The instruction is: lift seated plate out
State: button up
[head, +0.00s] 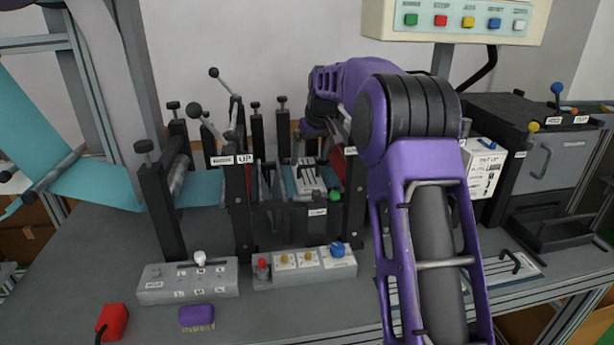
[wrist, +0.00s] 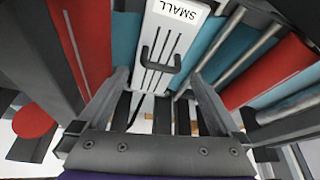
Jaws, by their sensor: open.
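The plate (wrist: 150,75), light grey with dark slots and a white label reading SMALL, sits in the machine in the wrist view. It carries a dark bar handle (wrist: 162,68). In the head view the plate (head: 309,179) shows between the machine's black uprights, partly covered by my arm. My gripper (wrist: 157,82) is open and empty in the wrist view. Its two fingers spread on either side of the plate's lower part, with the handle just beyond the fingertips. I cannot tell how far above the plate they are.
Red rollers (wrist: 270,72) and blue sheet (wrist: 215,55) flank the plate. Black posts and levers (head: 240,140) crowd the left. A control box (head: 305,268) stands in front, and a grey-black machine (head: 540,150) at the right. The front left bench holds a brush (head: 197,316).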

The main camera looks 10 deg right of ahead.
aim_at(307, 166)
jog(key=x, duration=0.4)
jog(key=shift+s+a+f, duration=0.1)
jog(key=shift+a+f, duration=0.2)
jog(key=shift+r, duration=0.1)
grip_shut()
